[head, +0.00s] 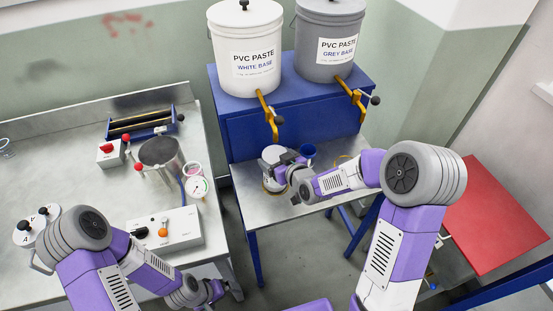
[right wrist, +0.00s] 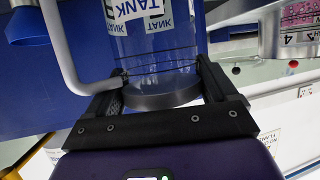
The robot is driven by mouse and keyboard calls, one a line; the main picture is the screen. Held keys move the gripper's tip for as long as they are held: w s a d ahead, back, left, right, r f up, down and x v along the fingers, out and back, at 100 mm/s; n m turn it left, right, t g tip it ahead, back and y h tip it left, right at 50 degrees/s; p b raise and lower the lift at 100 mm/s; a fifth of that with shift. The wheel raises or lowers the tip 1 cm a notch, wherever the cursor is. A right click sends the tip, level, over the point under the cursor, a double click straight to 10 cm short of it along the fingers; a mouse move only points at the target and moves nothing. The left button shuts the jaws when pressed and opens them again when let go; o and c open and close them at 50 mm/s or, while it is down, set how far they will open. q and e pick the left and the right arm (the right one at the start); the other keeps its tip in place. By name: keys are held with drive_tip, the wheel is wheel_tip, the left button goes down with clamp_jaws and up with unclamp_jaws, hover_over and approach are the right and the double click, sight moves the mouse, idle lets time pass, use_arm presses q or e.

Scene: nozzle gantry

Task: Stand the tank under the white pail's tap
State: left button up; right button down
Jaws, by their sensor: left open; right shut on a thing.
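The tank (head: 271,156) is a small see-through vessel with a pale top and TANK labels. My right gripper (head: 284,170) is shut on it, over the steel shelf (head: 312,205). In the right wrist view the fingers of my right gripper (right wrist: 163,90) sit on both sides of the tank (right wrist: 155,45) near its dark rim. The white pail (head: 245,55) has a brass tap (head: 267,112); the tank is below this tap in the picture. I cannot tell whether the tank touches the shelf. My left gripper (head: 212,291) is open and empty, low beside the left bench.
The grey pail (head: 329,45) with its own tap (head: 353,95) stands on the blue cabinet (head: 300,128).

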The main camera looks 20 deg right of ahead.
drive_tip(key=shift+c, duration=0.2)
unclamp_jaws()
drive_tip(key=shift+o, duration=0.2)
drive_tip(key=shift+r+p, duration=0.3)
drive_tip(key=shift+p, duration=0.15)
drive_tip(key=shift+r+p, duration=0.4)
drive_tip(key=shift+p, duration=0.1)
drive_tip(key=b+v, duration=0.5)
drive_tip(key=v, duration=0.6)
drive_tip(key=shift+s, duration=0.5)
